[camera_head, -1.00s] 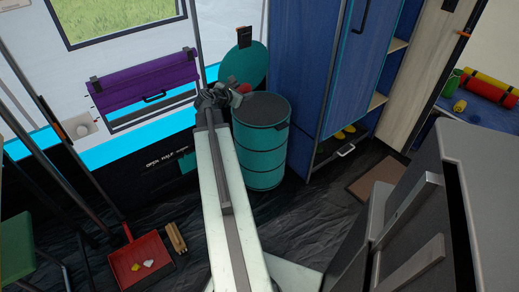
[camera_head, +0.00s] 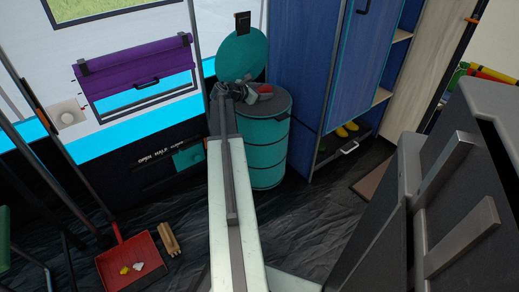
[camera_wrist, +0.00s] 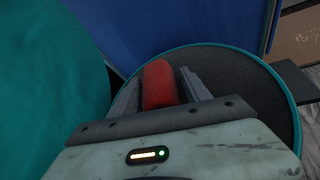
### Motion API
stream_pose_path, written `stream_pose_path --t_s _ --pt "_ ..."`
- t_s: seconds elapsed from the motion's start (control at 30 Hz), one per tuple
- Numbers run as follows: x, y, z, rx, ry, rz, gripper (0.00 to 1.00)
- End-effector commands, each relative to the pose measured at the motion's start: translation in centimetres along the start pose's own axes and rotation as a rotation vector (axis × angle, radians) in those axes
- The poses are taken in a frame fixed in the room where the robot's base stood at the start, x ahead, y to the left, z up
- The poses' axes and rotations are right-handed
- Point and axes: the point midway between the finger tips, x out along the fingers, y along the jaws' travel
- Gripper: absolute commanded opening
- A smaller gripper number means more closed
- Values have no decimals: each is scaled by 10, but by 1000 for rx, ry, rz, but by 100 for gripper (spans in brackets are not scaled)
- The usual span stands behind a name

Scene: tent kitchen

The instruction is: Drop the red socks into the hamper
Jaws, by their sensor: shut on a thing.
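The red socks (camera_head: 265,88) are a small rolled red bundle between the fingers of my gripper (camera_head: 252,92). In the wrist view the red socks (camera_wrist: 158,84) sit between the two grey fingers of my gripper (camera_wrist: 160,76), which is shut on them. The hamper (camera_head: 268,150) is a teal drum with a round dark top inside a teal rim. Its teal lid (camera_head: 241,56) stands raised behind it. The socks show over the hamper's top; their height above it is hard to tell. In the wrist view the hamper's rim (camera_wrist: 282,82) curves around the gripper.
A blue cabinet (camera_head: 300,60) stands close behind and right of the hamper. A purple roll-up (camera_head: 137,62) hangs on the tent wall at left. A red dustpan (camera_head: 130,262) and a wooden brush (camera_head: 168,240) lie on the dark floor at lower left.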

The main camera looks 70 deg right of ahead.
Motion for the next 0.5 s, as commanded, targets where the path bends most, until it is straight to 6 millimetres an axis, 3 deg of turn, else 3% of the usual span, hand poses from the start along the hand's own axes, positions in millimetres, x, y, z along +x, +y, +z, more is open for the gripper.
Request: stream_pose_path --t_s 0.03,0.1,0.37,0.4,0.47,0.5 --pt "5 -3 -11 0 0 0 17" --pt "6 -4 -14 0 0 0 17" --pt "5 -4 -12 0 0 0 17" --pt "5 -4 -12 0 0 -1 67" --pt "6 -4 -12 0 0 -1 81" --pt "6 -4 -12 0 0 -1 81"
